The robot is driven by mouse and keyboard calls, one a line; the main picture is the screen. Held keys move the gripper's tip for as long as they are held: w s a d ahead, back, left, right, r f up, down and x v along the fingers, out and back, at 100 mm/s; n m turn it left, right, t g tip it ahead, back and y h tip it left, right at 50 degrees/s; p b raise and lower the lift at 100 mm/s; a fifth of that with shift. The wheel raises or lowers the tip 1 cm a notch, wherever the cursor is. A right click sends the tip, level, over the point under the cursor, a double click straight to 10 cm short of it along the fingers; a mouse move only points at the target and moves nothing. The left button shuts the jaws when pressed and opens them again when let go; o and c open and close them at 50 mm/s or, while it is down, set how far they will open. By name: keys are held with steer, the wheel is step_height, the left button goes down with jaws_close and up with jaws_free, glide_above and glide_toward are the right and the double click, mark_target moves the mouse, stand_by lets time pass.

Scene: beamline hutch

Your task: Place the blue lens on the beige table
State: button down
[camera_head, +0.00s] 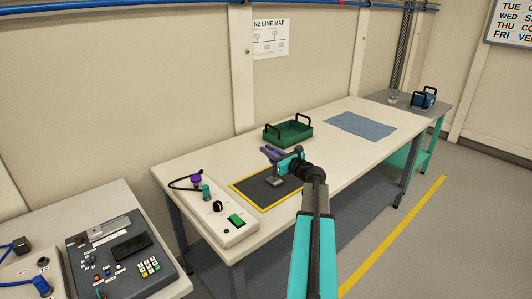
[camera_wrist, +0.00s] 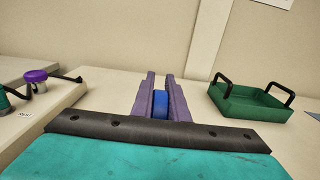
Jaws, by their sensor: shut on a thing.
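The blue lens (camera_wrist: 160,104) shows in the wrist view as a blue piece between the two purple fingers of my gripper (camera_wrist: 160,88). The fingers are shut on it and hide its sides. In the head view my gripper (camera_head: 270,153) is above the near half of the long beige table (camera_head: 345,152), over a dark mat with a yellow border (camera_head: 252,200). The lens cannot be made out in the head view.
A green tray with black handles (camera_head: 288,133) stands behind my gripper, also in the wrist view (camera_wrist: 248,103). A blue cloth (camera_head: 361,125) lies farther along. A control box (camera_head: 222,222) with a purple knob is at the near left. The tabletop right of the mat is clear.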

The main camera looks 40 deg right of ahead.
steer(key=c, duration=1.7)
jaws_free()
steer(key=shift+r, duration=0.1)
steer(key=s, duration=0.8)
steer(key=s+a+b, duration=0.1)
steer(key=s, duration=0.3)
